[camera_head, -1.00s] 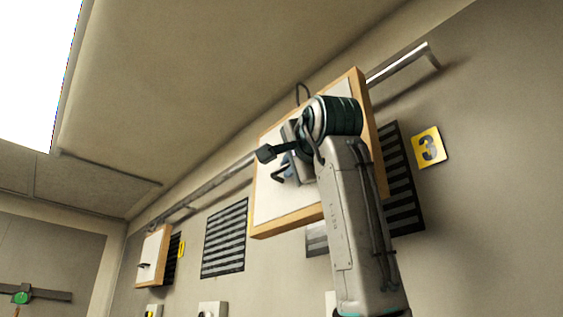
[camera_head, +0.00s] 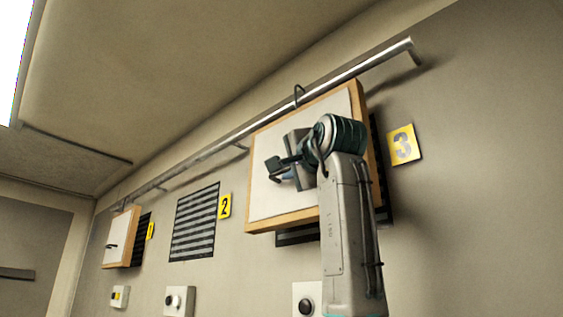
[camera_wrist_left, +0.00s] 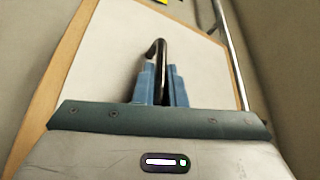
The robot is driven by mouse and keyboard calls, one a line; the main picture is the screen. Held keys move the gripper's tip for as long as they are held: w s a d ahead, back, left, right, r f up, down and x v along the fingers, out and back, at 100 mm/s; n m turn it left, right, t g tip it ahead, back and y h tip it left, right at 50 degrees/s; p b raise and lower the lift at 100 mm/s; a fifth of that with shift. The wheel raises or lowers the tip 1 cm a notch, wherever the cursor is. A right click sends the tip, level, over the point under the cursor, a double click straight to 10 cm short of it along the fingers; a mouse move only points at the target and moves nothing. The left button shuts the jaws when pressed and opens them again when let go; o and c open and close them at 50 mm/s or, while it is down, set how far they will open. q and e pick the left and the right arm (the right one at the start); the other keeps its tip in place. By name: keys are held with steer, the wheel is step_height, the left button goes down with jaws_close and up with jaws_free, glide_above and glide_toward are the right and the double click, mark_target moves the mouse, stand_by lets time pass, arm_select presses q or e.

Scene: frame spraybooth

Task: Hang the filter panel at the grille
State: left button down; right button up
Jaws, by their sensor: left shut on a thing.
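The filter panel (camera_head: 302,205) has a white face, a wooden frame and a black handle, which shows in the left wrist view (camera_wrist_left: 157,55). My left gripper (camera_head: 284,171) is shut on that handle, its blue fingers (camera_wrist_left: 160,85) on both sides of it. The panel is raised at the wall, in front of the grille (camera_head: 386,214) beside the yellow 3 sign (camera_head: 404,145), covering most of it. The panel's dark top hook (camera_head: 298,94) overlaps the rail (camera_head: 330,81); I cannot tell whether it bears on it. My right gripper is out of view.
Another panel (camera_head: 118,240) hangs at the left by the yellow 1 sign (camera_head: 150,231). The grille (camera_head: 194,224) by the yellow 2 sign (camera_head: 225,206) is uncovered. Wall boxes with knobs (camera_head: 180,301) sit below. The rail's right end is clear.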

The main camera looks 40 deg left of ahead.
mark_target(292, 183)
arm_select(q)
steer(key=shift+w+f+b, duration=0.15)
steer(key=shift+f+b, duration=0.55)
steer(key=shift+f, duration=0.05)
steer(key=shift+w+f+b, duration=0.15)
steer(key=shift+f+b, duration=0.55)
steer(key=shift+f, duration=0.05)
steer(key=c, duration=1.4)
jaws_free()
steer(key=shift+d, duration=0.1)
steer(key=shift+d+f, duration=0.1)
